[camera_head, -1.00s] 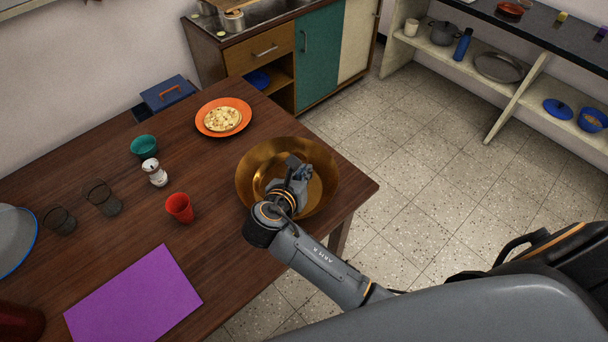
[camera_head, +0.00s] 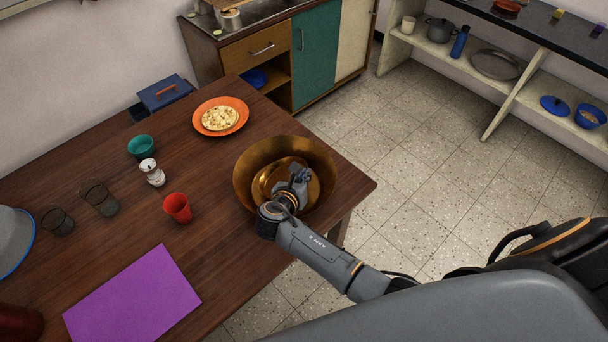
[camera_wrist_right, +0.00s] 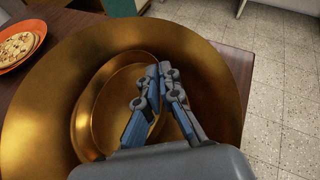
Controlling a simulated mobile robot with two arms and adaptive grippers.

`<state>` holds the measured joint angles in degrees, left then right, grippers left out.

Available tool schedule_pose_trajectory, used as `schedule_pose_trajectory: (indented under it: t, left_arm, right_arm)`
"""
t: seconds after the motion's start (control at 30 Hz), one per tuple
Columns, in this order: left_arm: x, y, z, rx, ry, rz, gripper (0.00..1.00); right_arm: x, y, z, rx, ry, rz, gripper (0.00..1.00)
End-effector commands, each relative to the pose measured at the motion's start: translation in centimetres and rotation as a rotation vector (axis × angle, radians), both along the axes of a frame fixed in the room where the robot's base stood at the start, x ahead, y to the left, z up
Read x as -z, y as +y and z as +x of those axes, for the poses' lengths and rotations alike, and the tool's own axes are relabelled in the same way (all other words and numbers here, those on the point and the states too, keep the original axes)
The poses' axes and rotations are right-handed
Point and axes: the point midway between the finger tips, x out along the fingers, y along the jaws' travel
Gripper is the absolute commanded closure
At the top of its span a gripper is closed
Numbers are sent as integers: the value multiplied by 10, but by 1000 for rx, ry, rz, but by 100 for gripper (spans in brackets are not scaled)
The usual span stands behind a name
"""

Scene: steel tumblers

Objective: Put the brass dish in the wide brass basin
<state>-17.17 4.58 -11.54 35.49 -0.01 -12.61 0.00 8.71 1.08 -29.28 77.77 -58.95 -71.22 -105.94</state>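The wide brass basin (camera_head: 246,163) stands at the right end of the wooden table; its broad flared wall fills much of the right wrist view (camera_wrist_right: 40,115). The brass dish (camera_head: 268,177) is within the basin's rim; its round inside also shows in the right wrist view (camera_wrist_right: 115,100). I cannot tell whether its base touches the basin floor. My right gripper (camera_head: 299,173) reaches into the basin from the front. In the right wrist view its fingertips (camera_wrist_right: 159,72) are close together at the dish's right rim, seemingly pinching it. My left gripper is out of view.
An orange plate (camera_head: 241,106) with a flatbread lies behind and left of the basin. A red cup (camera_head: 177,208), a white shaker (camera_head: 152,173) and a teal bowl (camera_head: 141,147) stand farther left. A purple mat (camera_head: 132,300) lies at the front.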

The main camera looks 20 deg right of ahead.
Motion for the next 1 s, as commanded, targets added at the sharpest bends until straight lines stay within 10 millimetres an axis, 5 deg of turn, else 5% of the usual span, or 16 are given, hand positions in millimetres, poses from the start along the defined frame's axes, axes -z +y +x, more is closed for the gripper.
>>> schedule_pose_trajectory:
  t: [0.17, 0.3, 0.7, 1.0]
  left_arm:
    - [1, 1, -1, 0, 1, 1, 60]
    - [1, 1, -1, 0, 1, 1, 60]
    - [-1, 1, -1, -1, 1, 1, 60]
    - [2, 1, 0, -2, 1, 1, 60]
  right_arm:
    - [5, 0, 0, -1, 0, -1, 100]
    - [4, 0, 0, 0, 1, -1, 72]
    - [-2, 1, -1, 0, -1, 1, 72]
    - [-26, 38, -40, 0, 0, 3, 72]
